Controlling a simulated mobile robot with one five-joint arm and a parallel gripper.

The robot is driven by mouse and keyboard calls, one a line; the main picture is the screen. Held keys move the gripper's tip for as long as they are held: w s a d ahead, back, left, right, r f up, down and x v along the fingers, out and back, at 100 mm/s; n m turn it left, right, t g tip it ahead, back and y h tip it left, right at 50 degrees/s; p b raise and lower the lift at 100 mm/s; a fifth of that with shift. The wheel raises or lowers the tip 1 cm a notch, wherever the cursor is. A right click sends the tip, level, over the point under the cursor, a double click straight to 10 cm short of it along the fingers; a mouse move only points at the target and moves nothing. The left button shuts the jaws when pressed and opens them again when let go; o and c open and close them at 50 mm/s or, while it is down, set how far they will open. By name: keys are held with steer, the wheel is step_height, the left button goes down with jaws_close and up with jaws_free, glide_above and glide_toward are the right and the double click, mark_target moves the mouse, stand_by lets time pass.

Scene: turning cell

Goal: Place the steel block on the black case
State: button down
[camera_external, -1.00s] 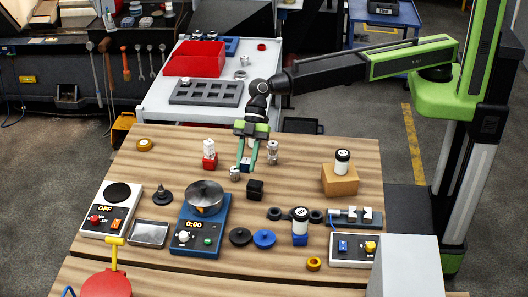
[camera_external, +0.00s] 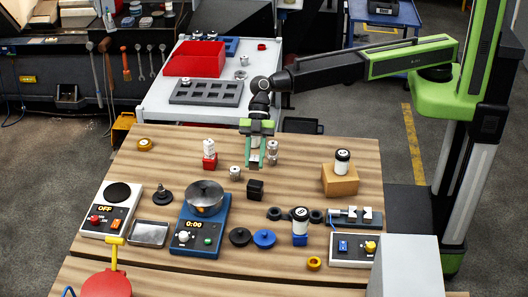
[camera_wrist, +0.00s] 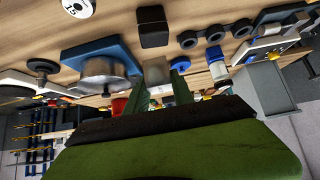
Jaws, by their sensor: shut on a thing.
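My gripper (camera_external: 256,163) points down above the wooden table, its green fingers shut on the small grey steel block (camera_external: 255,159). The block also shows between the fingertips in the wrist view (camera_wrist: 158,89), partly hidden by the fingers. The black case (camera_external: 255,190) is a small dark box on the table, just below and in front of my gripper in the external view. It also shows in the wrist view (camera_wrist: 152,26), apart from the held block. Its visible top is bare.
A silver knurled part (camera_external: 235,172) and a red block with a white top (camera_external: 209,158) stand left of my gripper; another metal part (camera_external: 272,150) stands close right.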

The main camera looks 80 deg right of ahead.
mark_target(255, 169)
steer(key=shift+s+a+f, duration=0.1)
steer(key=shift+a+f, duration=0.4)
steer(key=shift+a, duration=0.4)
step_height(255, 169, down, 4)
steer(key=b, duration=0.4)
steer(key=shift+f+b, duration=0.2)
steer(key=shift+b, duration=0.2)
steer(key=shift+r, duration=0.25)
steer(key=shift+f, duration=0.2)
steer(key=c, duration=1.1)
jaws_free()
steer(key=shift+r, duration=0.1)
steer(key=shift+r+p, duration=0.25)
steer(key=shift+p, duration=0.15)
steer(key=p+v, duration=0.8)
steer(key=v, duration=0.4)
steer(key=shift+f, duration=0.15)
